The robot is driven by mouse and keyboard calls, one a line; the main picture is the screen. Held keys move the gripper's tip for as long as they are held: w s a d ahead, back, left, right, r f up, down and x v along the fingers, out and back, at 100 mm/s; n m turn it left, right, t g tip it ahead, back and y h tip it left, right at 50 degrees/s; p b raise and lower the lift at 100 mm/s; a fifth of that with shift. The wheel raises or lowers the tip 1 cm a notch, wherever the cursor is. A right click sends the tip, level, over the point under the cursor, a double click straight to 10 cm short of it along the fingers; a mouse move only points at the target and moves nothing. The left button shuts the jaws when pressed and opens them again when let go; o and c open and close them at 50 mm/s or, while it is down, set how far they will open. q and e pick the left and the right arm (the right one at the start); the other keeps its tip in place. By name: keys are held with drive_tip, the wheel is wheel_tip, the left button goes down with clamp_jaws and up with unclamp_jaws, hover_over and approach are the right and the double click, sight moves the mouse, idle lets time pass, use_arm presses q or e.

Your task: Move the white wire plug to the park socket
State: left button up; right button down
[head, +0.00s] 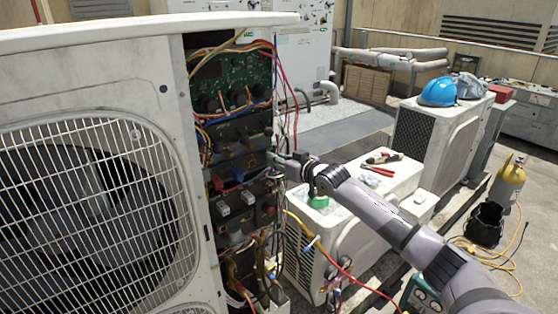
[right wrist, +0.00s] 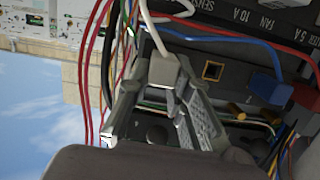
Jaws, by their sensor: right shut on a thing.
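The white wire plug (right wrist: 166,72) is a pale block with a white wire looping up from it in the right wrist view. My right gripper (right wrist: 168,98) is shut on it; in the head view the right gripper (head: 285,160) is at the right edge of the open control panel (head: 237,135). Beside the plug is an empty square socket (right wrist: 212,71) with a brassy rim; I cannot read whether it is the park socket. The plug looks apart from this socket. In the head view the plug is too small to tell. My left gripper is not in view.
A blue plug (right wrist: 268,88) with a blue wire is close by. Red, black and other wires (right wrist: 98,60) hang near the gripper. A large condenser (head: 80,90) borders the panel on the left. A smaller unit (head: 355,215) with tools on top stands under my right arm.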

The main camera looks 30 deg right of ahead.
drive_tip(key=shift+w+r, duration=0.2)
drive_tip(key=shift+w, duration=0.35)
idle(0.6)
drive_tip(key=c, duration=1.4)
unclamp_jaws()
drive_tip(key=shift+w+a+f, duration=0.1)
drive_tip(key=shift+f, duration=0.05)
drive_tip(key=v, duration=1.2)
